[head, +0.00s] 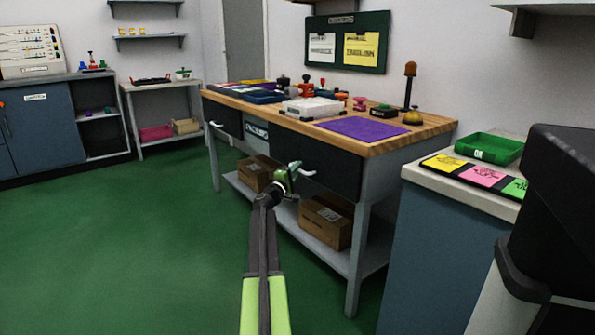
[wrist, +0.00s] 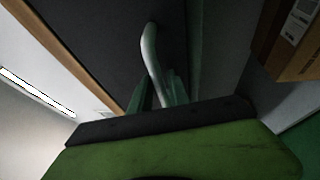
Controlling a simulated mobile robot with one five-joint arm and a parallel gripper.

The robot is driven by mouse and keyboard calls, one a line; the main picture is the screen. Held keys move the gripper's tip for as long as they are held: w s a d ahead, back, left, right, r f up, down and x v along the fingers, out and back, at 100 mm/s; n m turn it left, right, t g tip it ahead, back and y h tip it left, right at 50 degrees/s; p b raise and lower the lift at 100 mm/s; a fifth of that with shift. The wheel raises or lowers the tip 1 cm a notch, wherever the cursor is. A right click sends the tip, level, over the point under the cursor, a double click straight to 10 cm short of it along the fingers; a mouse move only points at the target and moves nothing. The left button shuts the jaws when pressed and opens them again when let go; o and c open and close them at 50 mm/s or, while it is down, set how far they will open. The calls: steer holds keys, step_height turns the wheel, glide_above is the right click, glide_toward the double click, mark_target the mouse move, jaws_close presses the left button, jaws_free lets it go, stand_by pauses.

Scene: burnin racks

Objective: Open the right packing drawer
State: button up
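The right packing drawer (head: 318,158) has a dark front under the wooden bench top and looks closed. Its pale curved handle (head: 301,170) also shows in the wrist view (wrist: 151,52), running from the dark drawer front down to my fingers. My gripper (head: 288,175), green with dark parts, is at this handle. In the wrist view my gripper (wrist: 162,95) has its green fingers close on both sides of the handle's near end, seeming to hold it. The fingertips' contact is partly hidden. The left drawer (head: 226,117) is closed.
Cardboard boxes (head: 325,221) (head: 257,173) sit on the bench's lower shelf. The bench's front leg (head: 356,262) stands right of my gripper. A blue-grey cabinet (head: 437,260) with a green tray (head: 487,148) stands at the right. The green floor (head: 130,235) left of my arm is clear.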

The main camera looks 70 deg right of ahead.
steer(key=shift+c, duration=0.4)
jaws_close()
stand_by(0.8)
